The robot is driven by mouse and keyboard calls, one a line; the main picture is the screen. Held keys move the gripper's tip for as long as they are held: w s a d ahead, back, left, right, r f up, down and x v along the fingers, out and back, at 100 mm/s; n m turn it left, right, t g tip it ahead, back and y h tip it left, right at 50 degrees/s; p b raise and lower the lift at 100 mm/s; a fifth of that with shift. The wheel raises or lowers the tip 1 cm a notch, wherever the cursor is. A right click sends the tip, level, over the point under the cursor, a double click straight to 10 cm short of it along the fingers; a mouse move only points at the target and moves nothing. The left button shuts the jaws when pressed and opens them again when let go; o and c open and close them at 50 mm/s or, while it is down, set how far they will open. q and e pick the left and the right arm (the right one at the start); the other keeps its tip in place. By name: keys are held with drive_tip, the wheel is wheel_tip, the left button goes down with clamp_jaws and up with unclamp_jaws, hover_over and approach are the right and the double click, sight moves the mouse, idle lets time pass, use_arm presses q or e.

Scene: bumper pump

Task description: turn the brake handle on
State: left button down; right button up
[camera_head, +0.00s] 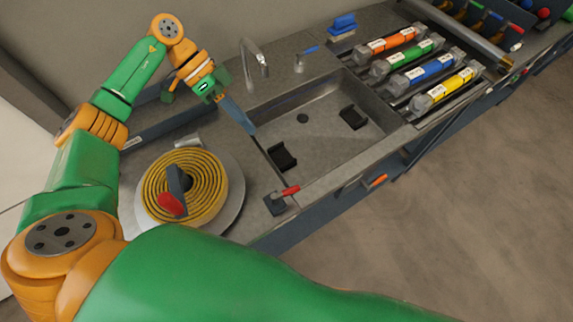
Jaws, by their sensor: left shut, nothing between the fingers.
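A small red lever handle (287,192) sits on a dark base at the counter's front edge, just left of the sink's front corner. A yellow hose reel (200,165) lies to its left, with a red knob (171,204) on a dark crank. I cannot tell for sure which red part is the brake handle. My left gripper (251,131) is shut and empty above the sink's left rim, behind the red lever and apart from it. My right gripper is out of view.
The sink (330,115) holds two black blocks, with a grey faucet (254,62) and a small blue-levered tap (305,57) behind it. Orange, green, blue and yellow cylinders (440,90) lie in a rack to the right. An orange-tipped lever (377,180) sits on the counter front.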

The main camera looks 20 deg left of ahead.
sight(287, 194)
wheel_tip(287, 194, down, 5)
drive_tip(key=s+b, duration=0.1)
drive_tip(key=b, duration=0.2)
use_arm(q)
drive_tip(key=p+x, duration=0.1)
drive_tip(key=x, duration=0.3)
drive_tip(key=a+f+x, duration=0.1)
drive_tip(key=x, duration=0.3)
drive_tip(key=p+x, duration=0.1)
drive_tip(key=x, duration=0.3)
drive_tip(key=shift+s+a+f+p, duration=0.15)
drive_tip(key=shift+s+f+p, duration=0.2)
drive_tip(key=shift+f, duration=0.2)
drive_tip(key=s+d+p, duration=0.2)
drive_tip(key=p, duration=0.1)
drive_tip(key=shift+s+d+r, duration=0.15)
drive_tip(key=shift+r, duration=0.1)
drive_tip(key=shift+s+d, duration=0.2)
drive_tip(key=shift+s, duration=0.1)
drive_tip(key=shift+f, duration=0.1)
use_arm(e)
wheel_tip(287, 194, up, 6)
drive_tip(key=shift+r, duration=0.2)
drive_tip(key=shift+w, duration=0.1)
use_arm(q)
drive_tip(key=shift+w, duration=0.1)
